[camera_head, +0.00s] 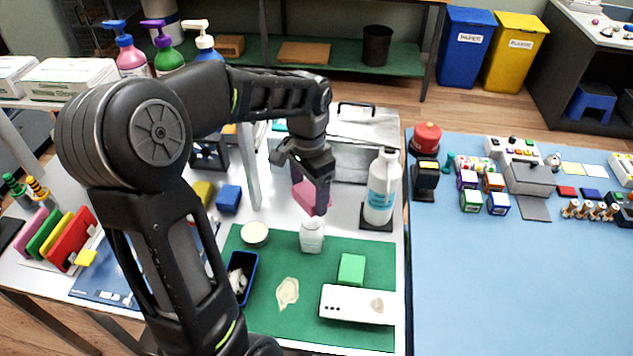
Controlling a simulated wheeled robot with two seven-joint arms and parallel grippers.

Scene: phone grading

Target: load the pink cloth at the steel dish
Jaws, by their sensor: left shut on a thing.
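My left gripper (309,193) is shut on the pink cloth (303,196), a small pink block-like piece partly hidden by the fingers. It holds the cloth above the back part of the green mat (330,338), just over a white jar (312,238). A small round dish (255,234) with a pale cream inside stands to the left of the jar. It looks like the steel dish, but I cannot tell its metal clearly. The cloth is apart from this dish, up and to its right. My right gripper is not in view.
A white bottle (382,190) stands close right of the gripper. On the mat are a green block (351,269), a white phone (345,303) with a smudge, a cream patch (288,293) and a dark blue tray (252,263). A blue table (500,290) lies right.

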